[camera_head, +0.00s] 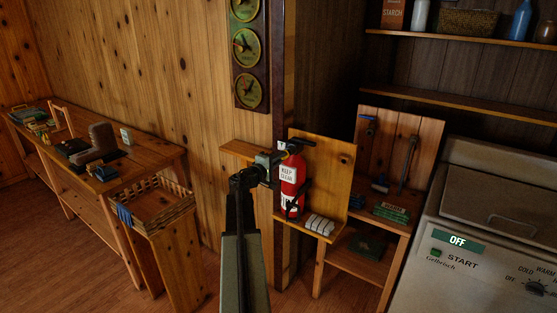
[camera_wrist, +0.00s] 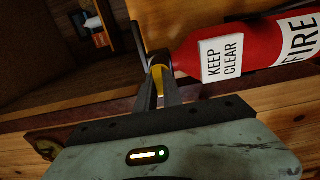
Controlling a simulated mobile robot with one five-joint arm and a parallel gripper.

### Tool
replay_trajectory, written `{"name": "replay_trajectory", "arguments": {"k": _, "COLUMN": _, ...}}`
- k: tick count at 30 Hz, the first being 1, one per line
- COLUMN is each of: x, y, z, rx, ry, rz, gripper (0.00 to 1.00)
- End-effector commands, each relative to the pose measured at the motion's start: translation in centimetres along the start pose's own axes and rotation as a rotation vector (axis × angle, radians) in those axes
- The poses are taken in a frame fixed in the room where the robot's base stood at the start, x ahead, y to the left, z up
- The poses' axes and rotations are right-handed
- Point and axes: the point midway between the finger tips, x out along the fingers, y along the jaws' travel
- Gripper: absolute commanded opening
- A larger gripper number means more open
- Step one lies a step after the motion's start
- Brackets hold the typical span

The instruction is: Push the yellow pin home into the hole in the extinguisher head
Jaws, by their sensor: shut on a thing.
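The red fire extinguisher (camera_head: 293,172) stands upright against a wooden board, with a white "KEEP CLEAR" label. It lies sideways across the upper right of the wrist view (camera_wrist: 260,50). A small part of the yellow pin (camera_wrist: 157,69) shows between my gripper's fingertips, beside the extinguisher's head end. My gripper (camera_wrist: 160,66) is shut on the yellow pin. In the head view, my gripper (camera_head: 279,157) is at the left of the extinguisher's dark head (camera_head: 294,146). The hole is hidden, and how deep the pin sits cannot be told.
The wooden board (camera_head: 338,165) stands right behind the extinguisher, with pale rolled items (camera_head: 320,224) on its ledge. A wooden post (camera_head: 281,70) rises close behind my gripper. A bench with a woven basket (camera_head: 160,204) is at left, a white washer (camera_head: 490,230) at right.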

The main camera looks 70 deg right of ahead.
Motion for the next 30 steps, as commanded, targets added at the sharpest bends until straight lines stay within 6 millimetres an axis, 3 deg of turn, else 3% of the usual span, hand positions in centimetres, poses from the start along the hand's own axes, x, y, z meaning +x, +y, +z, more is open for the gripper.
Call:
{"name": "replay_trajectory", "arguments": {"k": 21, "x": 1.8, "y": 0.0, "z": 0.0, "rx": 0.0, "ry": 0.0, "rz": 0.0, "gripper": 0.0}}
{"name": "replay_trajectory", "arguments": {"k": 24, "x": 1.8, "y": 0.0, "z": 0.0, "rx": 0.0, "ry": 0.0, "rz": 0.0, "gripper": 0.33}}
{"name": "replay_trajectory", "arguments": {"k": 30, "x": 1.8, "y": 0.0, "z": 0.0, "rx": 0.0, "ry": 0.0, "rz": 0.0, "gripper": 0.36}}
